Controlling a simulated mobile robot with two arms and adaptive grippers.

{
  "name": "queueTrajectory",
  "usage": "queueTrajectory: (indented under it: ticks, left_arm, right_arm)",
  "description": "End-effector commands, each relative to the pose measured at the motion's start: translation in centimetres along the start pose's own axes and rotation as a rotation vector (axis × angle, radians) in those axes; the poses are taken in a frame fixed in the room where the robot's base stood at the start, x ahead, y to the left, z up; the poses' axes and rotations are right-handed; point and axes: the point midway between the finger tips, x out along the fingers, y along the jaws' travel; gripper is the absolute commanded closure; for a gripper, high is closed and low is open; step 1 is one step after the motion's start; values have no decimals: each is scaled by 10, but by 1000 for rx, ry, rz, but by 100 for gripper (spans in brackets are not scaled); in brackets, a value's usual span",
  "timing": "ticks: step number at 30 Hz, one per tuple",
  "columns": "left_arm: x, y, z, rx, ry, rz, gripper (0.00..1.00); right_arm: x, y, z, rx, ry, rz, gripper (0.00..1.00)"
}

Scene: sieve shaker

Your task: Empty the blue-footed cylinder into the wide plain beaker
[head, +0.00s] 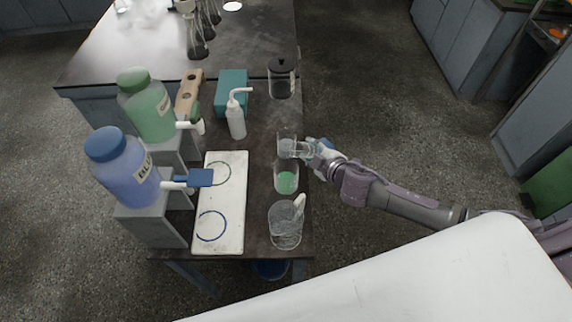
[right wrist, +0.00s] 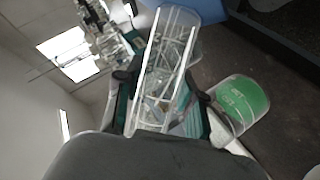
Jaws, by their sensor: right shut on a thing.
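In the right wrist view the clear vessel (right wrist: 163,70) runs between the fingers. In the head view its mouth end is by a clear beaker (head: 286,136), and I cannot tell whether they touch. A clear beaker with green liquid (head: 286,181) stands just in front; in the right wrist view it shows lettering (right wrist: 240,104). A wider clear vessel (head: 286,228) with a white piece at its rim stands nearer. I cannot tell which is the wide plain beaker. My left gripper is out of view.
Green (head: 151,110) and blue (head: 125,172) tap bottles stand on grey blocks. A wash bottle (head: 236,121), a teal box (head: 232,90) and a lidded jug (head: 281,80) stand farther back.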

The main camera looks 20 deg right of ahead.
Motion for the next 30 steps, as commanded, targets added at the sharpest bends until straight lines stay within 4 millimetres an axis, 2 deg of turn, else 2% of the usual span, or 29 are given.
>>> queueTrajectory:
  ticks: [1, 2, 4, 6, 12, 21, 30]
  left_arm:
    - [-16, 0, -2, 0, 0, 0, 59]
    - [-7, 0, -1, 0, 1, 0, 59]
    - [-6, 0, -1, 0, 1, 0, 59]
    - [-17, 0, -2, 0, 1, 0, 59]
    - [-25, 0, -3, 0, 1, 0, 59]
    - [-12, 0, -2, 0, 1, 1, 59]
    - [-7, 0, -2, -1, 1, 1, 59]
  right_arm:
    - [-5, 8, -7, 63, 16, -23, 100]
    - [0, 0, 0, 100, 26, -39, 100]
    - [4, -7, 5, 185, 52, -74, 100]
    - [2, 3, 5, 251, 72, -100, 100]
    - [6, 8, 15, 439, 127, -180, 100]
    - [12, 6, 29, 676, 197, -280, 100]
    - [13, 5, 31, 755, 219, -314, 100]
